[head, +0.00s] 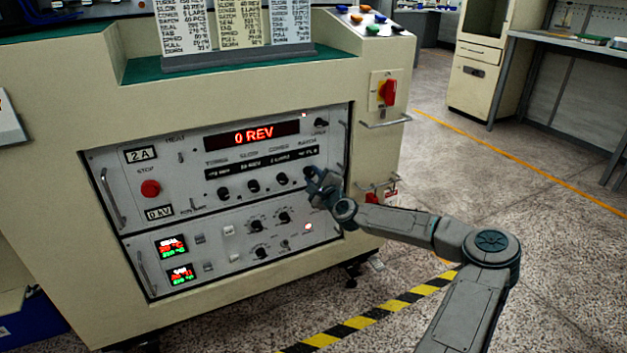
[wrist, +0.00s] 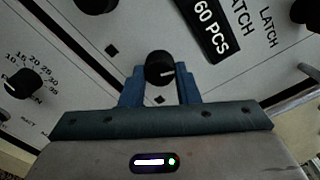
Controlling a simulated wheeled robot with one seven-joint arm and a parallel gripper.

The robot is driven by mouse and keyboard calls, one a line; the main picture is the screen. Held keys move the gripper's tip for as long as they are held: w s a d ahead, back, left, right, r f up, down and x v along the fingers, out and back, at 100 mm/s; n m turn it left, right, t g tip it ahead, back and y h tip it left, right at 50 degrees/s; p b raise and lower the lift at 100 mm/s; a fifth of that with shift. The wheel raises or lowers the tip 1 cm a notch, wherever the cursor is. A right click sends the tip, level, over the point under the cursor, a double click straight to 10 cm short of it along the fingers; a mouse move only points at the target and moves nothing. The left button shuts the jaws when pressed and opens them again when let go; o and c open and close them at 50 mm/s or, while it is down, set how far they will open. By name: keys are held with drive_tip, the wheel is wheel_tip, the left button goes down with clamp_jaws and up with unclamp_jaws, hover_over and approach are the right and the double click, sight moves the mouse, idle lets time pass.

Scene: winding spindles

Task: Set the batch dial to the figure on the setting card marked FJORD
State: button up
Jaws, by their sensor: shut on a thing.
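The batch dial is a black round knob (wrist: 160,69) with a white pointer line, on the pale panel. In the wrist view the blue fingers of my gripper (wrist: 160,88) are shut on it from both sides. A black window (wrist: 208,27) beyond it reads 60 PCS, next to lettering ending in ATCH. In the head view my gripper (head: 317,186) is at the right end of the knob row and mostly hides this knob. Three setting cards (head: 183,25), (head: 240,22), (head: 291,20) stand on top of the machine. Their headings are cut off, so I cannot tell which is FJORD.
A red display (head: 254,134) reads 0 REV. Similar knobs (head: 253,186) sit left of my gripper, with smaller dials (head: 256,226) below. A red stop button (head: 150,188) is at the left. A panel handle (head: 340,145) stands close to the right. Open floor (head: 500,190) lies right.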

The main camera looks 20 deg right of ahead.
drive_tip(key=n+b, duration=0.1)
drive_tip(key=n, duration=0.5)
drive_tip(key=shift+n, duration=0.3)
drive_tip(key=n, duration=0.6)
drive_tip(key=shift+r+b, duration=0.1)
drive_tip(key=shift+b, duration=0.3)
drive_tip(key=shift+n, duration=0.3)
drive_tip(key=o, duration=1)
drive_tip(key=shift+c, duration=0.2)
drive_tip(key=shift+s, duration=0.1)
drive_tip(key=s+p, duration=0.4)
drive_tip(key=s, duration=0.9)
drive_tip(key=shift+s+d+p, duration=0.2)
drive_tip(key=shift+s+p, duration=0.1)
